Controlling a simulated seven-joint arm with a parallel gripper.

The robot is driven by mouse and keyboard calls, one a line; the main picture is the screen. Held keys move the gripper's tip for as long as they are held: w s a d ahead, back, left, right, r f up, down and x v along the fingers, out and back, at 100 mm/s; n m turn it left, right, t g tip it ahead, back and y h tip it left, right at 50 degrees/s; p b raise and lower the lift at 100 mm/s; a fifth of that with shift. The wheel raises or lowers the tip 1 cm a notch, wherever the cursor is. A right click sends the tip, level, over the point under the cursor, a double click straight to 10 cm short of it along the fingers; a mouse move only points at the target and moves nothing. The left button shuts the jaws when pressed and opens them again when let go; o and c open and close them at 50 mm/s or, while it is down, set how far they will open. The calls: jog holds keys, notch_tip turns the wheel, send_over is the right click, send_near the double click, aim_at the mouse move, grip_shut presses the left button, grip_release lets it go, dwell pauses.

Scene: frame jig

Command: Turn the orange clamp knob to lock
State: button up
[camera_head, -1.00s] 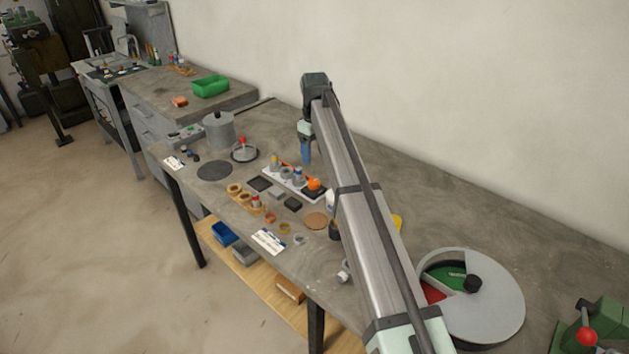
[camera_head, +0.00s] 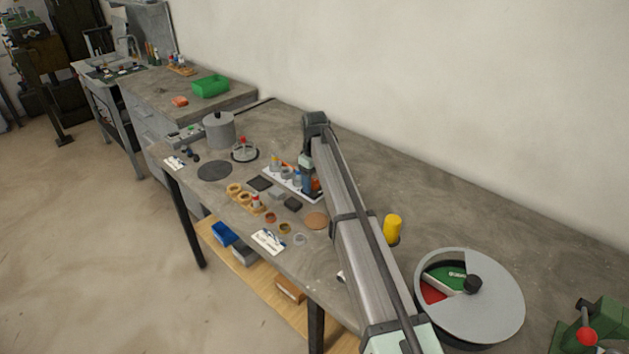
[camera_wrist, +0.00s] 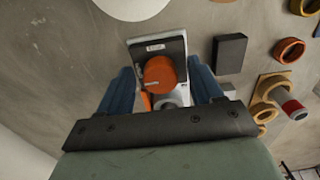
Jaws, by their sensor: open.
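In the wrist view the orange clamp knob (camera_wrist: 160,75) sits at the end of the frame jig (camera_wrist: 143,50), near a small label. My gripper (camera_wrist: 160,84) is open, with one blue finger on each side of the knob. Gaps show between the fingers and the knob, and I cannot tell the height difference. In the head view my gripper (camera_head: 307,185) is low over the right end of the white jig (camera_head: 277,186) and hides much of the orange knob (camera_head: 316,185).
A dark block (camera_wrist: 230,53) lies close to the right finger in the wrist view. In the head view, rings on a wooden stand (camera_head: 240,196), a brown disc (camera_head: 316,221) and a yellow cylinder (camera_head: 393,229) stand nearby.

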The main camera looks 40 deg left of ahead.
jog(key=shift+c, duration=0.3)
jog(key=c, duration=1)
jog(key=shift+m, duration=0.4)
jog(key=m, duration=0.3)
jog(key=shift+m, duration=0.4)
jog(key=m, duration=0.4)
jog(key=shift+s, duration=0.1)
jog(key=m, duration=0.5)
jog(key=shift+a, duration=0.1)
jog(key=m, duration=0.4)
jog(key=shift+m, duration=0.3)
